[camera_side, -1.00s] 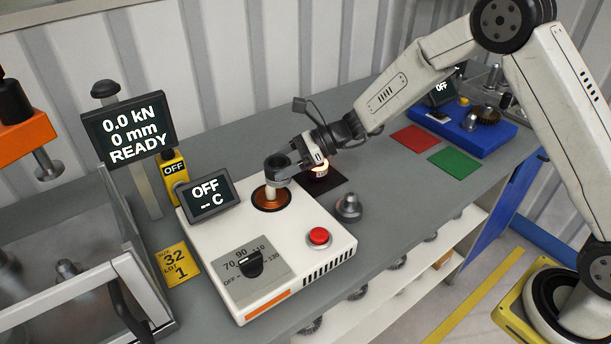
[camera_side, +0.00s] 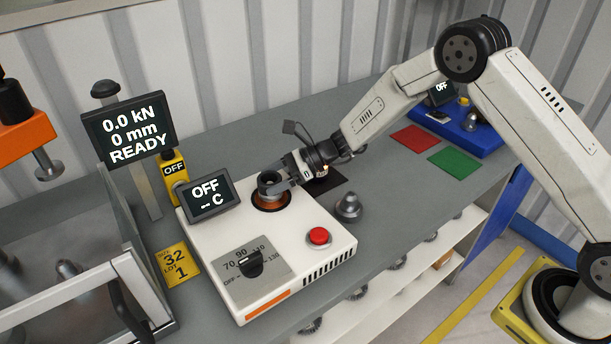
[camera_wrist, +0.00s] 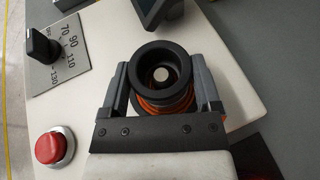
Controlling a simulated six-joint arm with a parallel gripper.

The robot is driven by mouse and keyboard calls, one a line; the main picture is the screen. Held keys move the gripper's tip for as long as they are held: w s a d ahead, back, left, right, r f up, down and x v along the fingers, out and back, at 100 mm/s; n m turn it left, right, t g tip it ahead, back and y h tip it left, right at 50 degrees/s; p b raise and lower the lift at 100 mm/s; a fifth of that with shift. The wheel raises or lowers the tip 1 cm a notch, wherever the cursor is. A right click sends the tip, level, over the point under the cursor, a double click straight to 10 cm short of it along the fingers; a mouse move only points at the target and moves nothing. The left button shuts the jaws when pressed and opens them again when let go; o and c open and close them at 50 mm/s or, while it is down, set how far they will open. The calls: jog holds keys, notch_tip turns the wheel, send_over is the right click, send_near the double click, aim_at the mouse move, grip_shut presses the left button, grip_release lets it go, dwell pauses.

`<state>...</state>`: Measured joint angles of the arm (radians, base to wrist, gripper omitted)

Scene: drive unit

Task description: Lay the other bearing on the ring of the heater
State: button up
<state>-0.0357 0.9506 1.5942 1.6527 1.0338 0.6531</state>
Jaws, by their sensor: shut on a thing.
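The bearing is a dark thick ring (camera_side: 268,191), roughly level, held between my gripper's two fingers (camera_side: 275,184). In the wrist view the bearing (camera_wrist: 135,76) surrounds the pale round top of the heater's post (camera_wrist: 161,74), which shows in its hole. My gripper (camera_wrist: 160,72) is shut on the bearing from both sides. The heater (camera_side: 250,230) is a white box, and its copper-orange ring (camera_side: 285,205) shows just under the bearing. I cannot tell whether the bearing touches the ring. The heater display (camera_side: 208,196) reads OFF.
The heater has a dial (camera_side: 250,263) and a red button (camera_side: 319,236). A grey stepped metal part (camera_side: 348,207) stands right of the heater, near a dark mat (camera_side: 333,185). The press display (camera_side: 128,130) reads READY. Red (camera_side: 413,138) and green (camera_side: 453,162) mats are clear.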

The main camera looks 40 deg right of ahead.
jog(key=shift+f, duration=0.25)
jog(key=shift+f, duration=0.15)
jog(key=o, duration=1.3)
jog(key=shift+r, duration=0.2)
jog(key=v, duration=1.2)
jog(key=shift+f, duration=0.1)
jog(key=shift+s, duration=0.1)
